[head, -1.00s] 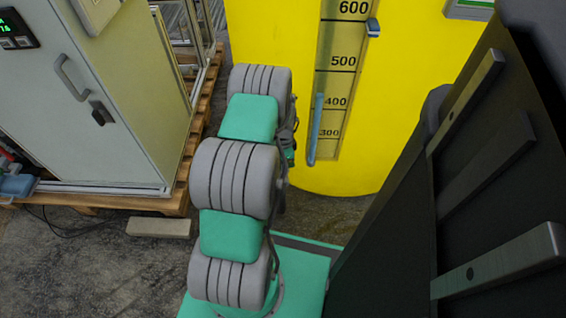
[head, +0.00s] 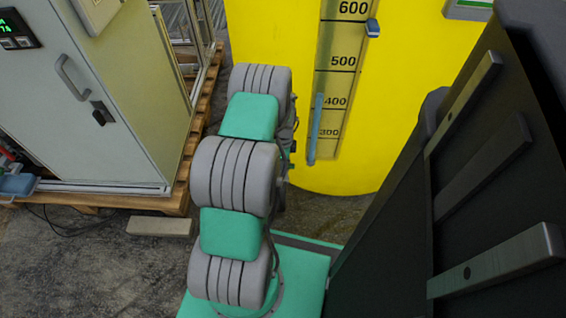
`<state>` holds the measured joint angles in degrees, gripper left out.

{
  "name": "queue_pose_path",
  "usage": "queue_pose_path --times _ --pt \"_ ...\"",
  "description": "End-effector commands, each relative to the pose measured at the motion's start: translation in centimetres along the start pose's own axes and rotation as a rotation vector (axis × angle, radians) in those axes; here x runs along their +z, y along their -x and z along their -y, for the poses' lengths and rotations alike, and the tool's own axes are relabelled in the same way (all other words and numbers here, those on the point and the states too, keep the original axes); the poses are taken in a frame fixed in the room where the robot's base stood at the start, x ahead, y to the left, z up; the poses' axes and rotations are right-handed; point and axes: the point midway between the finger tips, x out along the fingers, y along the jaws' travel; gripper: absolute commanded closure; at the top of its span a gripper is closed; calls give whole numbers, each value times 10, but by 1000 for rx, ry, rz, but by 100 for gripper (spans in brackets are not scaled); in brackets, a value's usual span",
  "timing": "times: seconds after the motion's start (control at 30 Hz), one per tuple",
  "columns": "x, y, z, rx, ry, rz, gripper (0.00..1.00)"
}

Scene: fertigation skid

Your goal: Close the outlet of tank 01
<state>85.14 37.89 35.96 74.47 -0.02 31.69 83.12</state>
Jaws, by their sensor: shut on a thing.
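A large yellow tank (head: 420,110) stands ahead, with a level scale (head: 340,85) on its front marked from about 300 to 600. A blue strip (head: 316,130) and a blue pointer (head: 373,28) show along the scale. No tank number is readable. The tank's outlet and its valve handle do not show; my grey and green arm covers the tank's lower left side. My gripper is hidden behind the arm's far end, so its jaws and what they touch cannot be seen.
A pale cabinet (head: 115,75) with a handle and a small display stands on a wooden pallet (head: 110,203) at the left. A block (head: 160,227) lies on the floor before it. A dark panel with metal bars fills the right side. Bare concrete shows at lower left.

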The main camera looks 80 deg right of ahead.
Motion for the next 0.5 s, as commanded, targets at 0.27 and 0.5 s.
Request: queue_pose_path --times 0.27,0.5 --pt "-1 0 0 1 -2 -2 71" --pt "0 0 0 0 1 -1 62"
